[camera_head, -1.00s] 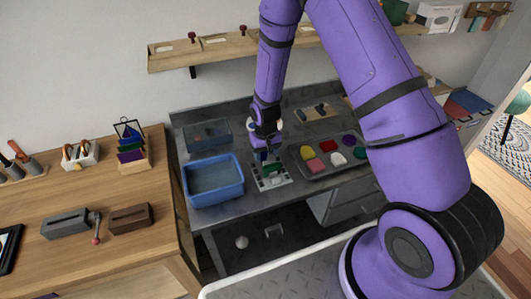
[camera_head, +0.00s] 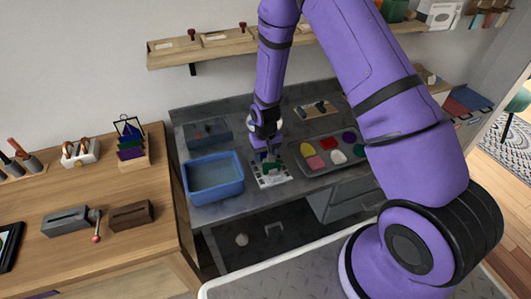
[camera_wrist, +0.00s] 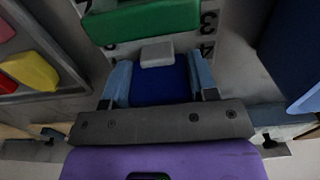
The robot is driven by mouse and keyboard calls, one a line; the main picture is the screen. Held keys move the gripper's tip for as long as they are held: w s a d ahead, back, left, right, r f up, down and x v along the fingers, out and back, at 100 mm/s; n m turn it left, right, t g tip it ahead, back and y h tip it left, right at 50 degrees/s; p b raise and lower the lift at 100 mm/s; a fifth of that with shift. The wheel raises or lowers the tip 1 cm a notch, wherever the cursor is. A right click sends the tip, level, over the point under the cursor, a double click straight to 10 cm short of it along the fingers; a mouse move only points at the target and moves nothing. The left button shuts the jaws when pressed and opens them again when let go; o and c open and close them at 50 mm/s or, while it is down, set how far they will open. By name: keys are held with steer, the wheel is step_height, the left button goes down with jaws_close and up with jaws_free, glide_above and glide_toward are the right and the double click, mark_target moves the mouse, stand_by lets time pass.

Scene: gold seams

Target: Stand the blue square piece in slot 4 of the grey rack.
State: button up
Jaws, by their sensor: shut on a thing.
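My gripper (camera_wrist: 160,78) is shut on the blue square piece (camera_wrist: 160,90), one finger on each side of it, in the wrist view. A small light grey block (camera_wrist: 157,54) overlaps the far edge of the piece. The grey rack (camera_head: 273,181) lies on the metal bench below my gripper (camera_head: 268,155) in the head view. A green piece (camera_wrist: 150,18) stands in the rack, near the printed 3. The printed 4 shows just beyond the blue piece, to its right. Whether the blue piece's lower edge touches the rack is hidden.
A tray (camera_head: 333,169) of coloured pieces is right of the rack, and a blue basin (camera_head: 240,184) is on its left. A wooden table (camera_head: 85,250) with other tools stands further left. A shelf (camera_head: 170,59) runs along the wall above.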

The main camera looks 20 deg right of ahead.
steer(key=shift+f, duration=0.35)
stand_by(0.3)
steer(key=o, duration=1.1)
steer(key=shift+c, duration=0.2)
steer(key=shift+r, duration=3.5)
steer(key=s+d+r+t, duration=0.15)
steer(key=s+r, duration=0.25)
steer(key=r, duration=1)
steer(key=s+d+r+t, duration=0.1)
steer(key=s+d+r, duration=0.15)
steer(key=r, duration=1.05)
steer(key=s+d+r+t, duration=0.1)
steer(key=s+r, duration=0.6)
steer(key=s, duration=0.4)
steer(key=s+d+r+t, duration=0.1)
steer(key=s+d+r, duration=0.1)
steer(key=s+r, duration=0.4)
steer(key=s, duration=0.5)
steer(key=shift+s+r+t, duration=0.35)
steer(key=shift+r, duration=0.05)
